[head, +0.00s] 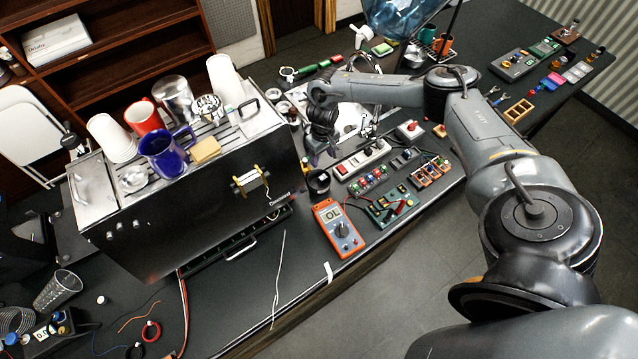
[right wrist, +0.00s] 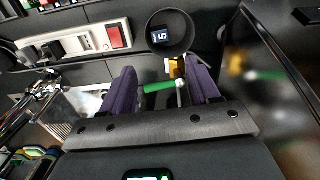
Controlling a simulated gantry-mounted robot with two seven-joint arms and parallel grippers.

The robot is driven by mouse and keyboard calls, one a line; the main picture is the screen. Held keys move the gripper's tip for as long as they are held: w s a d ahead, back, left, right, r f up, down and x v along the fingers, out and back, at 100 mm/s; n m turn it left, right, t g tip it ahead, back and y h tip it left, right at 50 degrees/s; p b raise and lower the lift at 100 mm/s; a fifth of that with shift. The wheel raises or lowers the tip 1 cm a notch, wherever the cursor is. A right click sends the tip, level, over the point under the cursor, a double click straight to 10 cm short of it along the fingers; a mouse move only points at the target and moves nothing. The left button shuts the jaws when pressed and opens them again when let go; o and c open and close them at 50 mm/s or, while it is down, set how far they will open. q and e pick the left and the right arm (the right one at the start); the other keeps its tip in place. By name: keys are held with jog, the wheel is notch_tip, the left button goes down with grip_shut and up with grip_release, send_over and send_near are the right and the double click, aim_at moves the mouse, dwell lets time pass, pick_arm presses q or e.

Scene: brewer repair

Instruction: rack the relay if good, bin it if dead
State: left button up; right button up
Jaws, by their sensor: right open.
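A round black cup (right wrist: 152,22) stands below my right gripper in the right wrist view, and the same black cup (head: 318,184) shows in the head view. A small dark block with a blue-and-white marked face (right wrist: 160,35) lies inside it; it looks like a relay. My right gripper (right wrist: 162,85) is open, its purple fingers apart, near the cup; in the head view the gripper (head: 322,150) points down beside the brewer. A green-handled tool and a small yellow piece show beyond the fingers. The orange multimeter (head: 338,230) reads OL. My left gripper is not in view.
The steel brewer (head: 190,210) stands left of the gripper, with cups on top. A green board (head: 383,212) with probes, a rack with orange parts (head: 430,172) and a white power strip (head: 362,160) lie to the right.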

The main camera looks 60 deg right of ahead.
jog(key=shift+r, duration=1.75)
jog(key=shift+s, duration=0.1)
